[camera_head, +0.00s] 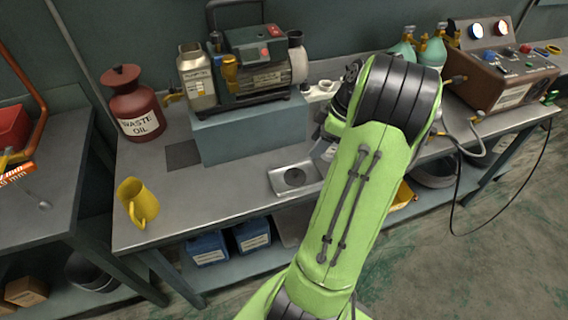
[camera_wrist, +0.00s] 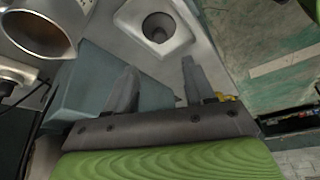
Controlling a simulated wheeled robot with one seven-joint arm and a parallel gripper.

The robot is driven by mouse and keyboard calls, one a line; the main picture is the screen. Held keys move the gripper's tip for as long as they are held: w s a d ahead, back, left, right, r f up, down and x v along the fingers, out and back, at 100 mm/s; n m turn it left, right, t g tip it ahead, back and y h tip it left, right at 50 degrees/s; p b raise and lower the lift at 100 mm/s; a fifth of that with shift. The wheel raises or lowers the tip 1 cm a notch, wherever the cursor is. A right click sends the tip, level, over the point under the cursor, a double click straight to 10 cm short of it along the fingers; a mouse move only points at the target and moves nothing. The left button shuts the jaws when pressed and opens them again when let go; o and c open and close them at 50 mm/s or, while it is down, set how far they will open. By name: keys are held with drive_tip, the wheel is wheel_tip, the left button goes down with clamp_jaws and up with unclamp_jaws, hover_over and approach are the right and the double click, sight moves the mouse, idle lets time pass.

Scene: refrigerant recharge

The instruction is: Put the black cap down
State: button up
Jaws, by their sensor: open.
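A pale metal tray (camera_head: 279,178) with a round recess lies near the front edge of the bench. It also shows in the wrist view (camera_wrist: 128,19), beyond my fingertips. Something dark and round (camera_wrist: 157,27) shows in the recess; I cannot tell whether it is the black cap or only the shaded hollow. No other black cap is clearly visible. My gripper (camera_wrist: 160,63) is open, its two fingers apart with nothing between them, pointing towards the tray. In the head view my green arm mostly hides the gripper, just right of the tray.
A pump (camera_head: 262,68) stands on a blue-grey block (camera_head: 245,132) behind the tray. A brown gauge case (camera_head: 500,75) is at right. The bench between yellow jug and tray is clear.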

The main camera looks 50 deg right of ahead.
drive_tip(key=w+a+r+m+g+h, duration=0.1)
drive_tip(key=w+a+r, duration=0.25)
drive_tip(key=a, duration=0.45)
drive_tip(key=w+a+r+m+h, duration=0.1)
drive_tip(key=w+a+r, duration=0.25)
drive_tip(key=a, duration=0.55)
drive_tip(key=s+a+r+m+t, duration=0.1)
drive_tip(key=s+a+m, duration=0.1)
drive_tip(key=s+a, duration=0.3)
drive_tip(key=s+a+r+m+t, duration=0.1)
drive_tip(key=s+a+m, duration=0.1)
drive_tip(key=s+a, duration=0.4)
drive_tip(key=a, duration=0.5)
drive_tip(key=shift+s+a+r+t, duration=0.2)
drive_tip(key=shift+a+t, duration=0.1)
drive_tip(key=shift+a, duration=0.05)
